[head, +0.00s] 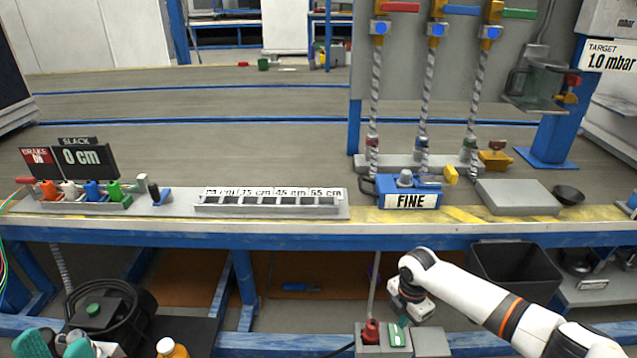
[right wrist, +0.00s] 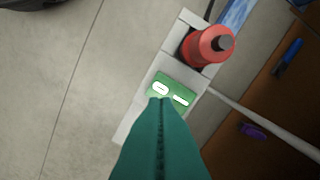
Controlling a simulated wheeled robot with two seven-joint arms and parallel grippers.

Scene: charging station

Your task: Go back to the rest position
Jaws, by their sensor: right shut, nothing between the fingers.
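My right gripper (head: 403,321) reaches down at the lower right in the head view, below the bench front. Its teal fingers (right wrist: 160,112) are together with nothing between them. The fingertips are over or at the near edge of a green plate with white marks (right wrist: 182,99), set in a pale block (right wrist: 133,120). I cannot tell whether they touch it. The plate also shows in the head view (head: 397,338). A red knob-like part (right wrist: 207,44) stands on the same block beside the plate.
The bench edge (head: 300,228) and its blue beam run above my right gripper. A black bin (head: 515,270) is beside my right arm. A blue FINE box (head: 408,191) and a slotted rack (head: 270,210) stand on the bench.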

